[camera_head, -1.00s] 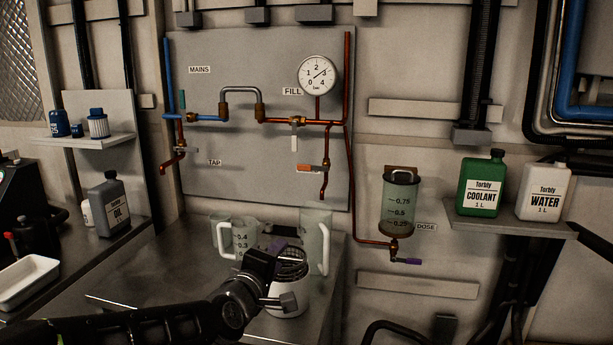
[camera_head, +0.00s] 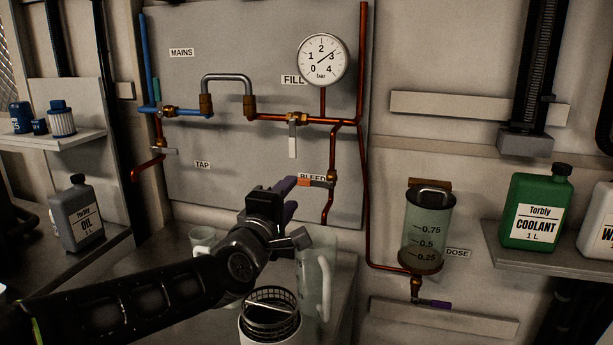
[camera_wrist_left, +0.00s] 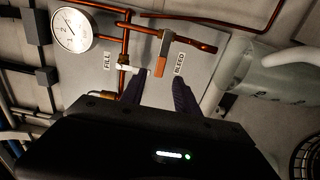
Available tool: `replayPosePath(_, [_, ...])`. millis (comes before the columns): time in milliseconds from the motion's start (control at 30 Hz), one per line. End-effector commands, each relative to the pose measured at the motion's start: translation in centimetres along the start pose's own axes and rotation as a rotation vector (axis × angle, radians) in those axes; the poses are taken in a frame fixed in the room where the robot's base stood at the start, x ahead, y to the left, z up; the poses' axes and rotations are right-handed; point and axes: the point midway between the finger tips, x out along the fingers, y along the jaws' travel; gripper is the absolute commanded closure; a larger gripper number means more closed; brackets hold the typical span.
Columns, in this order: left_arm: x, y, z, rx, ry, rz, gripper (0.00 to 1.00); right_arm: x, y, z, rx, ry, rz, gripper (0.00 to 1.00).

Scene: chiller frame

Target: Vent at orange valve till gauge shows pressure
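The orange-handled valve (camera_head: 304,182) sits on the copper bleed pipe beside the BLEED label; its handle lies level, pointing left. It also shows in the left wrist view (camera_wrist_left: 160,66), just beyond my fingertips and between their lines. My left gripper (camera_head: 291,196) is just below and left of the handle. In the left wrist view its dark purple fingers (camera_wrist_left: 158,88) are apart with nothing between them. My right gripper is not in view.
A clear jug (camera_head: 313,275) stands below the bleed outlet, partly behind my left wrist. A white container with a black basket (camera_head: 270,310) is in front. The white-handled FILL valve (camera_head: 292,138) hangs close above. The dosing cylinder (camera_head: 427,228) is to the right.

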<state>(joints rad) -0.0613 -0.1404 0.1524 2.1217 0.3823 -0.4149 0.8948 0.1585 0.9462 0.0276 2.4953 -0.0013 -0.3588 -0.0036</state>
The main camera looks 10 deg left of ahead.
Motion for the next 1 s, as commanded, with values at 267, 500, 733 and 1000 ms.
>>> replayPosePath(267, [0.1,0.0,0.0,0.000,0.000,-0.001,0.63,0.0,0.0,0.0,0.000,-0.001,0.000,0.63])
replayPosePath(500, [2.1,-0.1,0.0,0.000,0.000,-0.004,0.63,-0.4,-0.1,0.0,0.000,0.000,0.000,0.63])
replayPosePath(733, [5.7,-0.1,0.0,0.000,0.000,-0.004,0.63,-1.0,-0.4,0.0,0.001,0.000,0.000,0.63])
replayPosePath(1000, [7.8,0.0,0.0,0.001,0.000,-0.001,0.63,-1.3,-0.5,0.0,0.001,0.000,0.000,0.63])
